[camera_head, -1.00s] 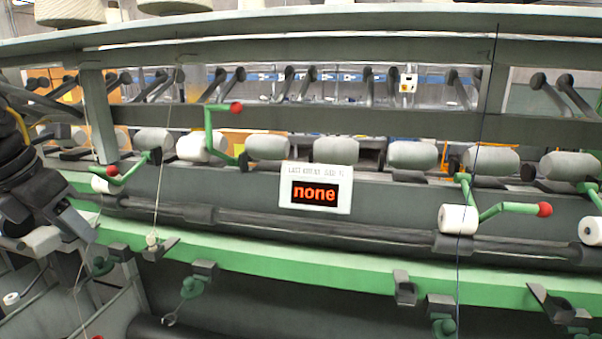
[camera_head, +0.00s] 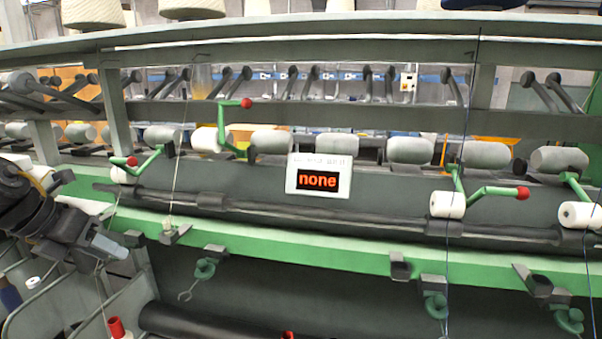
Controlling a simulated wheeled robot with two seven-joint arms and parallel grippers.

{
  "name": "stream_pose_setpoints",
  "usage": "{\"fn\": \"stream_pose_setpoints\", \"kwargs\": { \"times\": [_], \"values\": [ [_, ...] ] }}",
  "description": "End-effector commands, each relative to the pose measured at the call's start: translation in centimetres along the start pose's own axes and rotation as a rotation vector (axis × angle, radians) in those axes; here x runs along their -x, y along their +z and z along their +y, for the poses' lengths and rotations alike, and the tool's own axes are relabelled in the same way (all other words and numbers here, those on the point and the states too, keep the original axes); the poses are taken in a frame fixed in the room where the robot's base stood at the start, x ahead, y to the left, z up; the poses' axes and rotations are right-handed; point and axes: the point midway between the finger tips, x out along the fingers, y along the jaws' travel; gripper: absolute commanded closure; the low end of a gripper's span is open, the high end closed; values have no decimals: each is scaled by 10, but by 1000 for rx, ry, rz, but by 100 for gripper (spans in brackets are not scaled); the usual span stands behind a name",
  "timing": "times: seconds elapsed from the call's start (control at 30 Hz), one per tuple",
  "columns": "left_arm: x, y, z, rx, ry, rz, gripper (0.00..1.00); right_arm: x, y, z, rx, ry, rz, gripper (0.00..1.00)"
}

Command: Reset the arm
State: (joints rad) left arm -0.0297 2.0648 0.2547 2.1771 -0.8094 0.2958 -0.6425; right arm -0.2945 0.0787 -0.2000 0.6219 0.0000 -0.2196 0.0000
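Several green arms with red knobs sit along the spinning frame. One green arm (camera_head: 224,131) at centre left stands raised, its red knob (camera_head: 246,103) high and its white roll (camera_head: 205,140) up by the grey rolls. Another green arm (camera_head: 148,164) at the left and one at the right (camera_head: 482,191) sit lower, with their white rolls (camera_head: 447,205) down near the dark bar. My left gripper (camera_head: 108,246) is at the left edge, below the left green arm and apart from the raised one. Its finger gap is unclear. My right gripper is out of view.
A white sign (camera_head: 319,177) reading "none" is on the frame's middle. A green rail (camera_head: 330,251) with small hooks runs along the front. Thin threads hang at left and right. A red-topped spool (camera_head: 117,328) is at the lower left. Space before the middle looks clear.

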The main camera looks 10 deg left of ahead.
Motion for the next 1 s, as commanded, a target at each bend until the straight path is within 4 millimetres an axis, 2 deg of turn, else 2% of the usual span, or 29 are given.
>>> {"fn": "stream_pose_setpoints", "kwargs": {
  "times": [0.17,0.27,0.4,0.47,0.57,0.73,0.9,1.0],
  "values": [
    [-52,-14,12,188,-109,-109,60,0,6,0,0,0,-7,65],
    [-89,-28,19,367,-181,-194,60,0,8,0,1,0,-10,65],
    [-142,-58,27,710,-264,-318,60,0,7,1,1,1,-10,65],
    [-161,-75,29,872,-286,-364,60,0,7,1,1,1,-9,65],
    [-191,-108,33,1163,-298,-428,60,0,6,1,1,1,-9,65],
    [-233,-183,30,1697,-241,-493,60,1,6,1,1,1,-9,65],
    [-260,-268,8,2197,-88,-496,60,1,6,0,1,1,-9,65],
    [-267,-307,-10,2413,15,-477,60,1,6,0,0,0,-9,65]
  ]
}}
